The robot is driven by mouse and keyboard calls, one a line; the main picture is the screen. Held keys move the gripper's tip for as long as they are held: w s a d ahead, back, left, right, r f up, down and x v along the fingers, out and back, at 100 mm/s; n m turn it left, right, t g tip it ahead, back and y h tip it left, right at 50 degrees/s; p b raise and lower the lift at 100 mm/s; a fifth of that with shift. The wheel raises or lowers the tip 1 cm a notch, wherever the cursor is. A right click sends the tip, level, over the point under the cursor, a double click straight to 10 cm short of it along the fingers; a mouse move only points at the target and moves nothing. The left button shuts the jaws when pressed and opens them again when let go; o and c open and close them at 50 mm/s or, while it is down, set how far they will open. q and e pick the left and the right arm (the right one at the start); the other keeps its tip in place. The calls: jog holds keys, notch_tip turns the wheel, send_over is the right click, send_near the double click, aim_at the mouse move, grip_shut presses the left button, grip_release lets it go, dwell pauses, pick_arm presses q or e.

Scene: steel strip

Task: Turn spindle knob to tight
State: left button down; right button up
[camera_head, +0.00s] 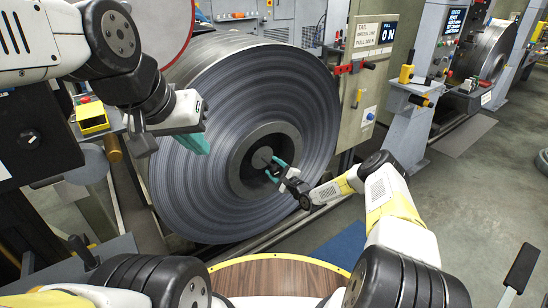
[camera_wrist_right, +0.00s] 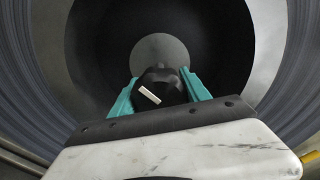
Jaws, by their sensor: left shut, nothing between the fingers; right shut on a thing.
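The spindle knob (camera_wrist_right: 172,84) is dark with a white bar mark on its face, in the middle of the right wrist view. The bar slants down to the right. The teal fingers of my right gripper (camera_wrist_right: 161,88) are on either side of the knob and shut on it. In the head view my right gripper (camera_head: 276,169) reaches into the centre of the large steel coil (camera_head: 210,190) and largely hides the knob. A grey round spindle face (camera_wrist_right: 160,52) shows behind the knob. My left gripper (camera_head: 197,142) is shut and empty in front of the coil's upper left.
A grey cabinet with a sign (camera_head: 367,38) and red and yellow handles stands right of the coil. A yellow box with a red button (camera_head: 90,114) is at left. A round wooden top (camera_head: 275,277) with a yellow edge lies in front.

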jog(key=shift+f+m, duration=0.15)
jog(key=shift+m, duration=0.15)
jog(key=o, duration=1.3)
jog(key=shift+o, duration=0.2)
jog(key=shift+v, duration=3.95)
jog(key=shift+s, duration=0.1)
